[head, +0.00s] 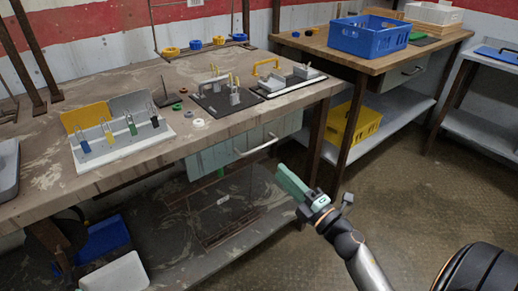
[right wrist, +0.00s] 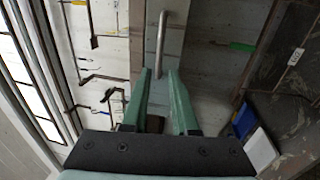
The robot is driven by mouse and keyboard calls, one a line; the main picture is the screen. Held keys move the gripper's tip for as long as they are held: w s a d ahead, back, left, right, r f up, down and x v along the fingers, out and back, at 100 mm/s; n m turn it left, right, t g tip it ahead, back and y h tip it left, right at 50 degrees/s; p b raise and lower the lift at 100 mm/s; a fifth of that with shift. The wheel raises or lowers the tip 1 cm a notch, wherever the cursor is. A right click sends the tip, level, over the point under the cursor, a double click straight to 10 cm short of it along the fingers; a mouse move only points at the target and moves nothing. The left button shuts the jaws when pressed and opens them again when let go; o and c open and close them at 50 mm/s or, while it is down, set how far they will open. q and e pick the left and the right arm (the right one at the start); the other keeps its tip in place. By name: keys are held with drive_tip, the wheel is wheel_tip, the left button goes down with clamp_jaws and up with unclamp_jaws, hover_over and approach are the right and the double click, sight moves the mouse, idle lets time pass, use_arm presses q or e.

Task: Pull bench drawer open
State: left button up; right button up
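The bench drawer (head: 225,155) has a pale grey front under the near workbench's top and looks shut. My right gripper (head: 284,172) is in front of the drawer, low and to the right of the handle. In the right wrist view the gripper (right wrist: 158,74) has its two green fingers apart with nothing between them. The handle (right wrist: 161,40) lies just beyond the fingertips, lined up with the gap, apart from both fingers. My left gripper is out of view.
The workbench (head: 170,80) carries a key rack (head: 120,138), fixtures and small rings. A lower shelf (head: 235,215) holds a blue bin (head: 105,238) and a white bin (head: 115,273). A second bench (head: 345,55) with its own drawer stands right. Floor before the drawer is clear.

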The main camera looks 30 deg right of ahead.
sight(258, 148)
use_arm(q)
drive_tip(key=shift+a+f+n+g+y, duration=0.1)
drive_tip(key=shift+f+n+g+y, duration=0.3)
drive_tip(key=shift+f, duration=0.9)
use_arm(e)
drive_tip(key=shift+x, duration=5.55)
drive_tip(key=shift+f, duration=0.1)
drive_tip(key=shift+c, duration=0.4)
clamp_jaws()
